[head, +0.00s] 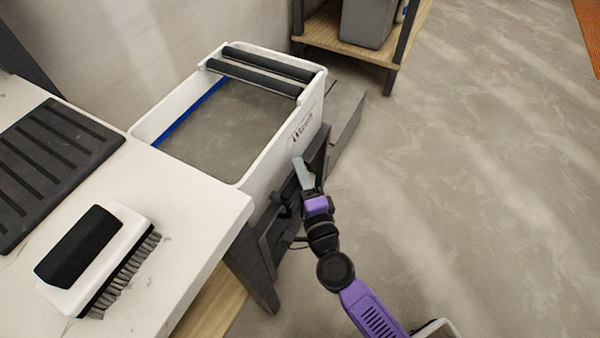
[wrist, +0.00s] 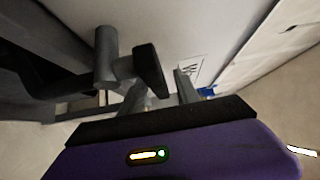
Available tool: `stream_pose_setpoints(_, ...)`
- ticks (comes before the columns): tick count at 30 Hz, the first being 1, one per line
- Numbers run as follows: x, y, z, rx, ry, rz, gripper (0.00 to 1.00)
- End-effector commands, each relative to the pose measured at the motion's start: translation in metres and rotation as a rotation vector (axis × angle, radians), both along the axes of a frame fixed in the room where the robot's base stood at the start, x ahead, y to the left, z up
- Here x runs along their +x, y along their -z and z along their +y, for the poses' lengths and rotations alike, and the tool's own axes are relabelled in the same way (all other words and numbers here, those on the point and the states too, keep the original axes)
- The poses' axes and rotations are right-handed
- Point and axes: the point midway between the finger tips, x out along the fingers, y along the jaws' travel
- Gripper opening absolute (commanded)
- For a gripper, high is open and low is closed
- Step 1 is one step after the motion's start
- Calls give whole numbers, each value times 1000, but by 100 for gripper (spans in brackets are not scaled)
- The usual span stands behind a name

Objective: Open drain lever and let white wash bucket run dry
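The white wash bucket (head: 257,186) stands beyond the table, holding murky grey-brown water, with two dark rollers across its far end. My gripper (head: 302,168) is low at the bucket's right side. In the wrist view its two grey fingers (wrist: 162,92) stand apart, with nothing visible gripped between them. A grey pipe-like fitting (wrist: 106,58) with a black handle-like end (wrist: 150,70), seemingly the drain lever, is just ahead of the left finger. I cannot tell whether they touch. The drain outlet and the lever's setting are not clear.
The white table (head: 200,200) at left bears a brush (head: 90,255) and a black ribbed mat (head: 50,165). A dark stand frame (head: 255,270) is close to my gripper. A wooden shelf (head: 335,35) with a grey bin (head: 370,20) stands behind. Floor at right is clear.

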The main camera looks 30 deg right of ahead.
Motion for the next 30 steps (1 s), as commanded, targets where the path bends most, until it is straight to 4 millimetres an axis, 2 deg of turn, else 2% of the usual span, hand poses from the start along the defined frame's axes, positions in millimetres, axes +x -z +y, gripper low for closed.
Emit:
stream_pose_setpoints(6,0,0,0,-1,0,0,36)
stream_pose_setpoints(12,0,0,0,-1,0,0,0)
stream_pose_setpoints(30,0,0,0,-1,0,1,0)
